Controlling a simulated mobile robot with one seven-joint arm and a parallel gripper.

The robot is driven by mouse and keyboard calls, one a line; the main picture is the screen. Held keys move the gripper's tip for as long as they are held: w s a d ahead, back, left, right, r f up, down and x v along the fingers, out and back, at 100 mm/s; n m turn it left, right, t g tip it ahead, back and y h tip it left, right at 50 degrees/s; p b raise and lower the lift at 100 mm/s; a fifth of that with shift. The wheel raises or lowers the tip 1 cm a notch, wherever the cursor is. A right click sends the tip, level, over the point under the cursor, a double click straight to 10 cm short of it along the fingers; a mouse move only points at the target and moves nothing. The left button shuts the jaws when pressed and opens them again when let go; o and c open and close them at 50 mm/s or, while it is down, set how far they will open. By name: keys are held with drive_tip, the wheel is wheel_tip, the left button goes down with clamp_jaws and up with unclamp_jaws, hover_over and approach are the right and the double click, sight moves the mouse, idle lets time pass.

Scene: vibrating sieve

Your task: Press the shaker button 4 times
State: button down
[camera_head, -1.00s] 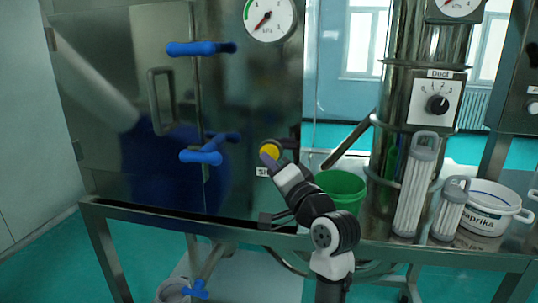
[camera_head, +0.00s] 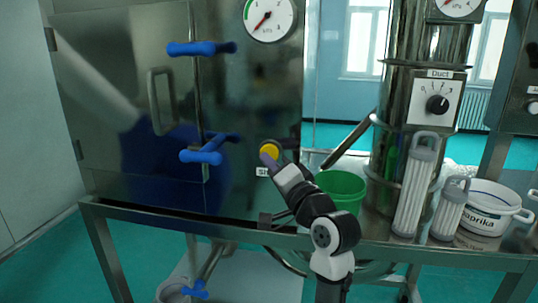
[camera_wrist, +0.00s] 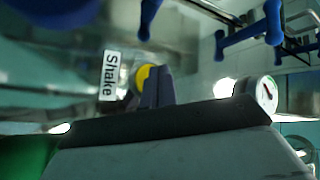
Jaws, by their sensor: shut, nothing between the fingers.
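The shaker button (camera_head: 269,147) is a yellow round cap on the front of the steel cabinet, above a partly covered label (camera_head: 262,171). In the wrist view the yellow button (camera_wrist: 143,75) shows beside a white "Shake" label (camera_wrist: 110,76). My gripper (camera_head: 268,159) is shut and empty, its tip pointing up at the button. In the wrist view my purple-grey fingers (camera_wrist: 157,88) overlap the button's edge. The tip is at or very close to the button; I cannot tell whether it touches or presses it.
Blue handles (camera_head: 203,156) stick out of the cabinet front left of the button. A green bucket (camera_head: 343,188) stands just right of my arm. White filter cartridges (camera_head: 415,190) and a paprika tub (camera_head: 490,209) stand farther right. The table's front rail (camera_head: 440,253) runs below.

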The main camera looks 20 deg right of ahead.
idle(0.7)
drive_tip(key=shift+w+d, duration=0.2)
drive_tip(key=shift+w, duration=0.15)
drive_tip(key=shift+w+d, duration=0.5)
drive_tip(key=shift+w, duration=0.2)
idle(1.1)
drive_tip(key=shift+s, duration=0.15)
drive_tip(key=shift+s+a, duration=0.7)
drive_tip(key=shift+s, duration=0.15)
drive_tip(key=shift+s+p, duration=0.1)
drive_tip(key=shift+p, duration=0.2)
drive_tip(key=s+a, duration=0.1)
drive_tip(key=s, duration=0.1)
drive_tip(key=s+a, duration=0.1)
drive_tip(key=s, duration=0.1)
drive_tip(key=shift+a, duration=0.4)
idle(2.0)
